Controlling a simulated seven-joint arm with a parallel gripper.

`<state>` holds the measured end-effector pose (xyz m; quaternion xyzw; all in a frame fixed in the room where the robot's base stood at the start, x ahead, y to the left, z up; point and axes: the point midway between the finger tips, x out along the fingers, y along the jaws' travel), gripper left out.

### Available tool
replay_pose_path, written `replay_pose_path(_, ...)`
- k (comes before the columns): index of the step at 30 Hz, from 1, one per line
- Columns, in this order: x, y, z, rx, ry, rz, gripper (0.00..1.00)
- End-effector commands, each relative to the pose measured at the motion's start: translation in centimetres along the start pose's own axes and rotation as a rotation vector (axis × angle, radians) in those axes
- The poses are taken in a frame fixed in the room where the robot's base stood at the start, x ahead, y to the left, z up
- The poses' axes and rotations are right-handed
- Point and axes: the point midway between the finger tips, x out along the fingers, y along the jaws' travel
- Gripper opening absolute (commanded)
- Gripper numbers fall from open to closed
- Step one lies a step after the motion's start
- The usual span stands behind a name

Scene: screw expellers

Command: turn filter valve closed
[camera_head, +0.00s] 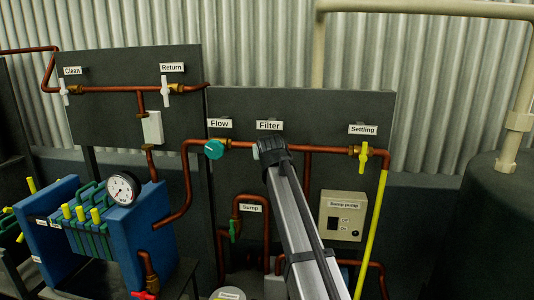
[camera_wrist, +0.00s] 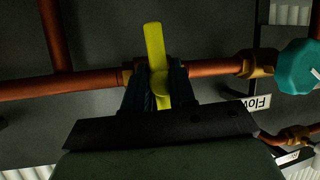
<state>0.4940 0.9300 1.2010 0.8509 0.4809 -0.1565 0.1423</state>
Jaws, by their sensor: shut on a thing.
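The filter valve has a yellow lever handle (camera_wrist: 155,45), seen close up in the wrist view on a copper pipe. The handle stands across the pipe, nearly at right angles, tilted slightly. My gripper (camera_wrist: 158,88) has one dark finger on each side of the handle's middle and is shut on it. In the head view my gripper (camera_head: 266,150) is on the pipe just below the "Filter" label (camera_head: 268,125) and hides the valve. The handle's lower end lies between my fingers.
The teal round flow valve (camera_head: 214,149) is close by on the left in the head view; it also shows in the wrist view (camera_wrist: 299,66). The yellow settling valve (camera_head: 363,157) is on the right. The sump pump box (camera_head: 348,212) sits below right.

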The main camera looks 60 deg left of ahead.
Motion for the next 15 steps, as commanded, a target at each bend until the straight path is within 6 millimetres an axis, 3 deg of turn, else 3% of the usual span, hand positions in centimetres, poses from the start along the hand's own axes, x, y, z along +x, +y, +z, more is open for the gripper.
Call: replay_pose_path(15,0.0,-0.19,0.18,0.101,0.025,-0.044,0.0)
